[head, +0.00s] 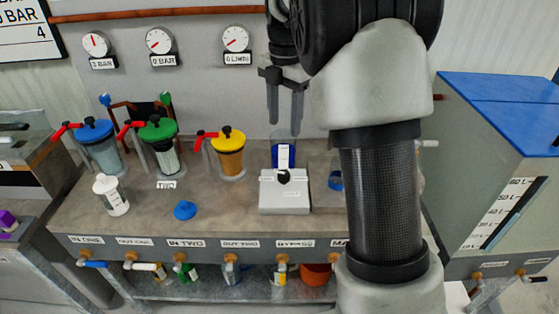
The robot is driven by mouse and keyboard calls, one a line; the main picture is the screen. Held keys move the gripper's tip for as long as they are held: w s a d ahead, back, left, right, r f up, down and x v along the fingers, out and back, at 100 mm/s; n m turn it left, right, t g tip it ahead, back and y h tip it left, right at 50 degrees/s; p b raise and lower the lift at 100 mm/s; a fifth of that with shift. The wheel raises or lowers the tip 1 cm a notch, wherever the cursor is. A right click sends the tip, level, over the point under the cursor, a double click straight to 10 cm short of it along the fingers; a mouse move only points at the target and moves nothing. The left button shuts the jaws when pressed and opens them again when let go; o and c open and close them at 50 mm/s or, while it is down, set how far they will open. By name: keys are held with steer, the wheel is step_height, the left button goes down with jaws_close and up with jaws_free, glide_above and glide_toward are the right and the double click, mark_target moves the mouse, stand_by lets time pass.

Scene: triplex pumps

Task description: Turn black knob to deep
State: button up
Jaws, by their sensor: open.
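A small black knob (284,177) sits on the front face of a white box (284,204) on the grey bench, right of centre. A clear cylinder with a blue and white label (284,155) stands at the back of the box. My gripper (285,124) points down above and behind the knob, with its two fingers apart and nothing seen between them. The fingertips look close to the top of the cylinder; I cannot tell whether they touch it. The markings around the knob are too small to read.
Blue-lidded (94,131), green-lidded (157,128) and yellow-lidded (228,137) canisters with red handles stand at the left back. A white bottle (112,196) and a blue funnel-shaped piece (184,210) are on the bench (225,205). My arm hides the bench's right part.

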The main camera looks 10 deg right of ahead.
mark_target(284, 174)
step_height(284, 174, down, 17)
steer(key=b, duration=0.3)
steer(key=shift+b, duration=0.3)
steer(key=c, duration=1)
steer(key=shift+c, duration=0.2)
